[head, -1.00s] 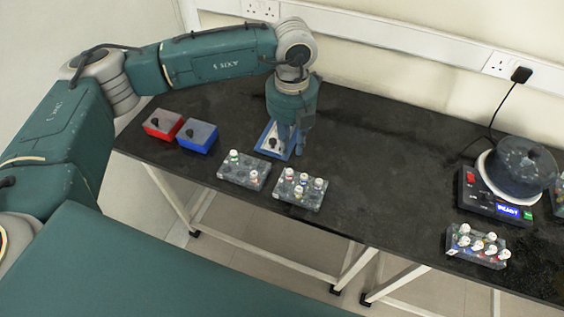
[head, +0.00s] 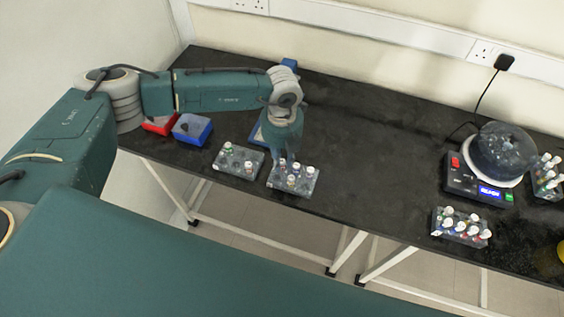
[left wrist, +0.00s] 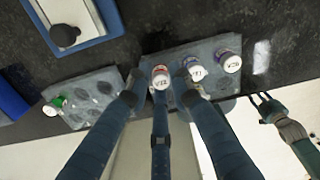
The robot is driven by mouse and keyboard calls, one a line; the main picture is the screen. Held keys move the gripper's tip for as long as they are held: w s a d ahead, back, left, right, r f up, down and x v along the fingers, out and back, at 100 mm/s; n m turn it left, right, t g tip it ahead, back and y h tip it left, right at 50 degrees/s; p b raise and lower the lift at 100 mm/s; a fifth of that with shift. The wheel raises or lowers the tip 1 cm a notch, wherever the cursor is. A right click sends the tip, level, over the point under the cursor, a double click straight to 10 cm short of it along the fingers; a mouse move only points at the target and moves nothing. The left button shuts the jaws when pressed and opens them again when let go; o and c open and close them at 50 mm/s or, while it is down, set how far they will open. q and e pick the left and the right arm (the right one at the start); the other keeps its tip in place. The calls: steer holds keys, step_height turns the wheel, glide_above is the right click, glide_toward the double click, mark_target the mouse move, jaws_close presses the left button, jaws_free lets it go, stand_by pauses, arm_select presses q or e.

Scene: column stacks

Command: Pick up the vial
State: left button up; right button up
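Several white-capped vials stand upright in the right-hand grey rack (head: 306,190) of a pair. In the left wrist view, a vial with a red band (left wrist: 160,76) and two with purple bands (left wrist: 193,69) (left wrist: 230,61) stand along its far row. My left gripper (left wrist: 160,92) is over this rack, pointing down, its three fingers spread and empty near the red-banded vial; contact is unclear. It also shows in the head view (head: 279,158). The fingers hide part of the rack. What looks like my right gripper (left wrist: 265,106) shows small at the right; its finger state is unclear.
Red (head: 158,127) and blue (head: 192,128) boxes stand left. A blue-edged plate (left wrist: 103,40) lies behind. A hot-plate device (head: 470,188) and more filled racks (head: 445,228) stand right. The table's middle is clear.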

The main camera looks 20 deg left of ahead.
arm_select(q)
steer(key=c, duration=0.5)
arm_select(e)
steer(key=shift+s+d, duration=0.65)
arm_select(q)
steer(key=shift+r, duration=0.15)
arm_select(e)
steer(key=shift+f, duration=0.1)
